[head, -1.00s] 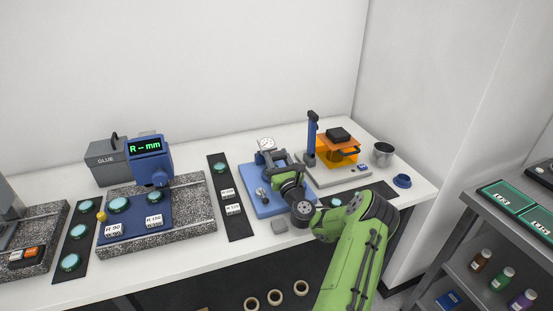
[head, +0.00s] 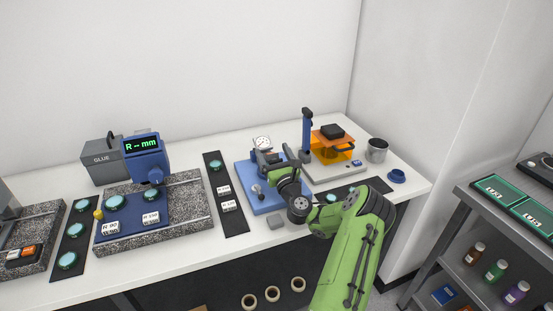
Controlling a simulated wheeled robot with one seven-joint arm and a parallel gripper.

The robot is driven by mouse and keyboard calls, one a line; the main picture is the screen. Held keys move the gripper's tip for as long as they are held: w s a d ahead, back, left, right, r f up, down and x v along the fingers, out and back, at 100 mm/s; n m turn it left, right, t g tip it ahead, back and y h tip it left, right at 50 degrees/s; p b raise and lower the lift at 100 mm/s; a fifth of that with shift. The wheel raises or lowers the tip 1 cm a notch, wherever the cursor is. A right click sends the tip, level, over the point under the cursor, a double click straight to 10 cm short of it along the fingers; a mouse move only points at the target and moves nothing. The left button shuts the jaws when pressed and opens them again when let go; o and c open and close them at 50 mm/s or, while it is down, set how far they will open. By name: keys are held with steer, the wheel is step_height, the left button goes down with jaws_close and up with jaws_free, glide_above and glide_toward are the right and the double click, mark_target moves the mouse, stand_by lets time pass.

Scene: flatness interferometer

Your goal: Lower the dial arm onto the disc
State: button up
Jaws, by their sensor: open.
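The dial station has a blue base plate (head: 262,204) on the white bench, with a round white dial gauge (head: 262,142) standing at its back. A small silver knob-like part (head: 258,190) shows at the left of the plate. My gripper (head: 263,162) is over this station, just below the dial in the picture, and is open. My green wrist and forearm cover the right side of the plate. The dial arm and any disc under it are hidden or too small to make out, and I cannot tell whether my fingers touch the arm.
An orange-shielded stand with a blue post (head: 307,130) stands close on the right, with a metal cup (head: 377,150) and blue ring (head: 397,176) beyond. A black strip (head: 226,208) with labels lies left. A grey block (head: 276,222) sits at the bench front.

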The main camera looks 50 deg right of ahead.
steer(key=b+v, duration=0.2)
steer(key=v, duration=1.3)
steer(key=shift+s, duration=0.3)
steer(key=shift+a, duration=0.15)
